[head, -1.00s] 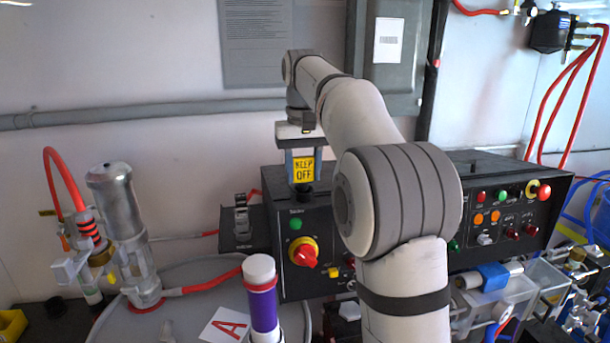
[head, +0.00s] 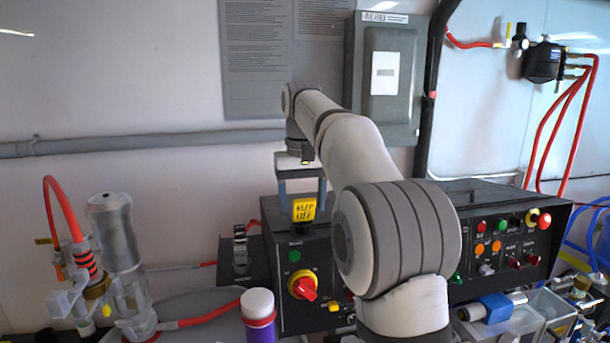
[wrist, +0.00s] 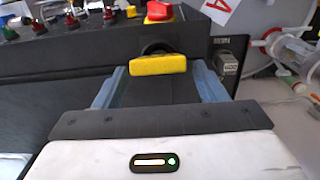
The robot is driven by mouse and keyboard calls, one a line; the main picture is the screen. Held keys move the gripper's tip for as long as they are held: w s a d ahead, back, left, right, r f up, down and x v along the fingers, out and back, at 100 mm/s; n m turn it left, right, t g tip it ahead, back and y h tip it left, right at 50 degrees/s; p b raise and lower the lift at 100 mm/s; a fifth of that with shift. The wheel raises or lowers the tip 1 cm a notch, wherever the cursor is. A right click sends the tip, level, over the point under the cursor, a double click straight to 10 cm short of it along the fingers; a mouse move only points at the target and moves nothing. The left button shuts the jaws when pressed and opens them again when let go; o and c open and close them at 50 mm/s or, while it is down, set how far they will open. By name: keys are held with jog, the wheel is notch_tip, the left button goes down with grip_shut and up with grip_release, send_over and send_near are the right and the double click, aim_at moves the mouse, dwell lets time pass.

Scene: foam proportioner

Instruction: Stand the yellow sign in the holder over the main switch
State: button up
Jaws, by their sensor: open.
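The yellow sign (head: 304,210) with black lettering stands upright over the main switch, a red knob on a yellow disc (head: 303,286). Its lower edge meets a small dark holder (head: 303,227) on top of the black panel; how deep it sits is hidden. My gripper (head: 302,190) is open above the sign, fingers pointing down, with a gap on both sides. In the wrist view, the sign's yellow top edge (wrist: 158,65) lies between the two blue fingers, apart from both. The red knob (wrist: 160,11) shows beyond it.
The black control panel (head: 375,250) carries several buttons. A grey clasp-like fitting (head: 240,245) is left of the switch. A purple and white cylinder (head: 259,318) stands in front, and a clear cylinder with a red hose (head: 115,230) is at left.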

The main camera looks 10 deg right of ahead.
notch_tip(320, 180, up, 11)
jog(key=p, duration=0.2)
jog(key=shift+p, duration=0.3)
jog(key=shift+f, duration=0.1)
jog(key=s+f+t, duration=0.2)
jog(key=s+f, duration=1)
jog(key=s, duration=0.3)
jog(key=s+f+t, duration=0.2)
jog(key=s+f, duration=1.1)
jog(key=s, duration=0.1)
jog(key=shift+s+d, duration=0.35)
